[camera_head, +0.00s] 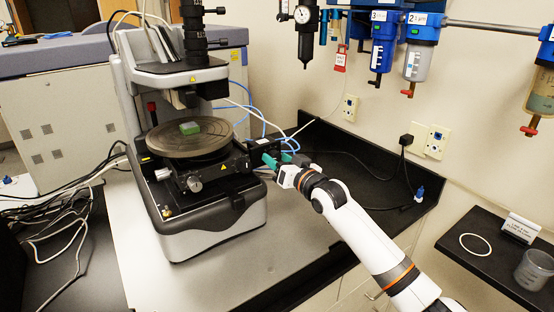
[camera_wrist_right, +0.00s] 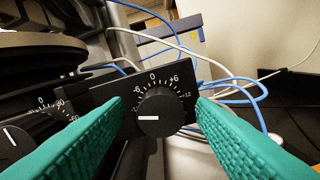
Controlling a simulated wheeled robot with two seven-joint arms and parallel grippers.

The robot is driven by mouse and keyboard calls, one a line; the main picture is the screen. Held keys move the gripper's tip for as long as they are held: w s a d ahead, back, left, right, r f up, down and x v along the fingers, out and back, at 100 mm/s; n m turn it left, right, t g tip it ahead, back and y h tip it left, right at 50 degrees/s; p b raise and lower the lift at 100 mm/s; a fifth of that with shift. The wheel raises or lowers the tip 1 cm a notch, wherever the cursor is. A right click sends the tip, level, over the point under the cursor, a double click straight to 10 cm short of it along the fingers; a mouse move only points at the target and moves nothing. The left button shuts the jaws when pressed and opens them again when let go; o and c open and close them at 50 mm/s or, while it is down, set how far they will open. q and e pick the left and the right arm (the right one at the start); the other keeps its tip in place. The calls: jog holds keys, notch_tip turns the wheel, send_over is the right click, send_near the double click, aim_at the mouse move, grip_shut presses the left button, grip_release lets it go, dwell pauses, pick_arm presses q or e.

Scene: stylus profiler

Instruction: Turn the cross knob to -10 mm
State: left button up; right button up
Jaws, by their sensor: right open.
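The cross knob (camera_wrist_right: 160,113) is a round black knob on a black plate (camera_wrist_right: 93,92) with a white scale around it. The scale shows 0 at the top, -6 and +6 beside it, and 12 at the right. A short white bar shows on the knob's face, lower left of its middle. My right gripper (camera_wrist_right: 158,102) is open, with one teal finger on each side of the knob and visible gaps to it. In the head view, my right gripper (camera_head: 277,154) is at the right side of the stylus profiler (camera_head: 212,228). My left gripper is out of view.
Another black knob (camera_wrist_right: 14,142) with its own scale sits at the left in the wrist view. The round stage (camera_head: 160,142) carries a green block (camera_head: 190,128). Blue and white cables (camera_wrist_right: 240,90) run behind the knob plate. Bare bench lies in front.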

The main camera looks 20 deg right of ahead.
jog(key=p+v, duration=0.4)
jog(key=v, duration=0.4)
